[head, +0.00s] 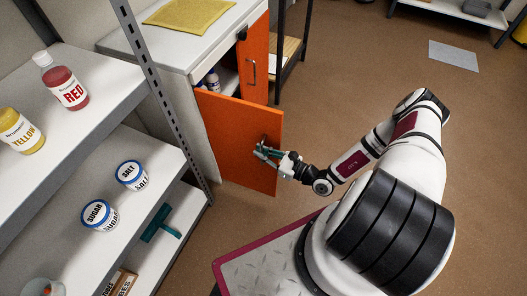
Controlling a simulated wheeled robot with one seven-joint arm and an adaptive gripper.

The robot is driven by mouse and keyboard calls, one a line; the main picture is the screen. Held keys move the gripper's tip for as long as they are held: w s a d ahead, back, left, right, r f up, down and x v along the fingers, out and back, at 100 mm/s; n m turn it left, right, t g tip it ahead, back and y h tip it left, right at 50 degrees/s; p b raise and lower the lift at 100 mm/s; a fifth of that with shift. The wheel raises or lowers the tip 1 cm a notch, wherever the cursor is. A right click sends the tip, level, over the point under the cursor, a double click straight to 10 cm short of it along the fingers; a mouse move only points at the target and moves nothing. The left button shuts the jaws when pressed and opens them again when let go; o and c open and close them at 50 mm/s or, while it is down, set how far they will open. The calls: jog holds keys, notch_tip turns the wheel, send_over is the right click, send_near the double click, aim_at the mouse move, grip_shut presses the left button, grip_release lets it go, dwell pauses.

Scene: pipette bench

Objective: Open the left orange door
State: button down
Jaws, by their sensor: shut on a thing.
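The left orange door (234,145) belongs to the white cabinet (168,42) and stands swung well out from it. Part of the cabinet's inside shows above the door's top edge, with small bottles (211,80) in it. My gripper (266,151) is at the door's handle, near the free edge on the right, and is shut on it. The fingers hide most of the handle. The right orange door (255,58) is on the far side, with its own metal handle (252,72), and looks shut.
A shelf rack at the left holds a red bottle (65,82), a yellow bottle (20,131), a salt tub (132,174) and a sugar tub (100,214). Its upright post (156,90) stands near the cabinet. The brown floor (330,80) behind my arm is clear.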

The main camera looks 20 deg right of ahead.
jog(key=shift+a+r, duration=0.1)
jog(key=shift+a, duration=0.05)
jog(key=c, duration=2)
grip_release()
jog(key=v, duration=1.2)
jog(key=shift+s+r, duration=0.1)
